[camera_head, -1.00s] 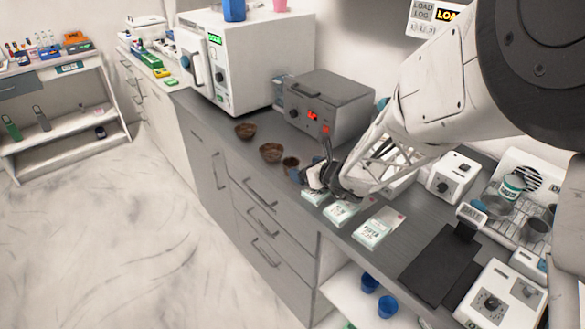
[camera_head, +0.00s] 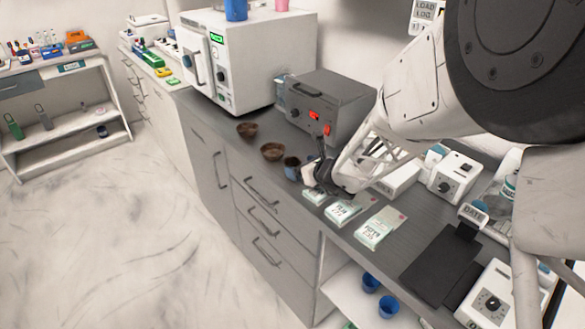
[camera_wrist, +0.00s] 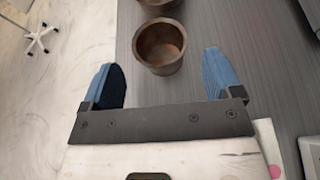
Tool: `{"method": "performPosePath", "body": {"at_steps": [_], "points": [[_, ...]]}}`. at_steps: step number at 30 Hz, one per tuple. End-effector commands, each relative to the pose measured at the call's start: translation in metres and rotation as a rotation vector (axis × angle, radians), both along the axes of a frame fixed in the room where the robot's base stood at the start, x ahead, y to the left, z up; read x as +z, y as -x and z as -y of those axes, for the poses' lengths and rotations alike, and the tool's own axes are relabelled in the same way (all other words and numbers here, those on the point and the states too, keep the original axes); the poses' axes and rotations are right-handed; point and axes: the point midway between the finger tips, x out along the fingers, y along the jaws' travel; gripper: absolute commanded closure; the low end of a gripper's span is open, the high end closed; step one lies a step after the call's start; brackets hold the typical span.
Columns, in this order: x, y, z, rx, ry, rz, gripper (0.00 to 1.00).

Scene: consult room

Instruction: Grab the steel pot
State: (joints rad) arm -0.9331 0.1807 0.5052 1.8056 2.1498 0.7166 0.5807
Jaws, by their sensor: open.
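A round, brownish metallic pot (camera_wrist: 161,48) stands upright and empty on the counter in the wrist view, between and slightly beyond the fingertips. It looks brown rather than bright steel. My gripper (camera_wrist: 160,68) is open, with one blue finger on each side of the pot and a visible gap to each. A second similar pot (camera_wrist: 160,5) is cut off at the top edge. In the head view, my gripper (camera_head: 303,170) is low over the counter, just right of a brown bowl (camera_head: 272,151) and another brown bowl (camera_head: 247,131). The blue finger hides part of the counter there.
A grey box with red lights (camera_head: 325,108) stands behind the pots, and a white oven-like machine (camera_head: 250,60) further left. White-green packets (camera_head: 378,228) lie right of my gripper. The counter's front edge is close.

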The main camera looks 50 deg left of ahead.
Motion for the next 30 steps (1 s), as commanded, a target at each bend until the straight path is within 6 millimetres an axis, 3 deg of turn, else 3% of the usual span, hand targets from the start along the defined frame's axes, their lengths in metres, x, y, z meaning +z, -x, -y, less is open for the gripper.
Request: {"method": "performPosePath", "body": {"at_steps": [15, 30], "points": [[-0.014, -0.001, -0.04, 0.001, 0.0, 0.0, 0.15], [-0.016, -0.001, -0.046, 0.0, 0.0, 0.0, 0.15]]}}
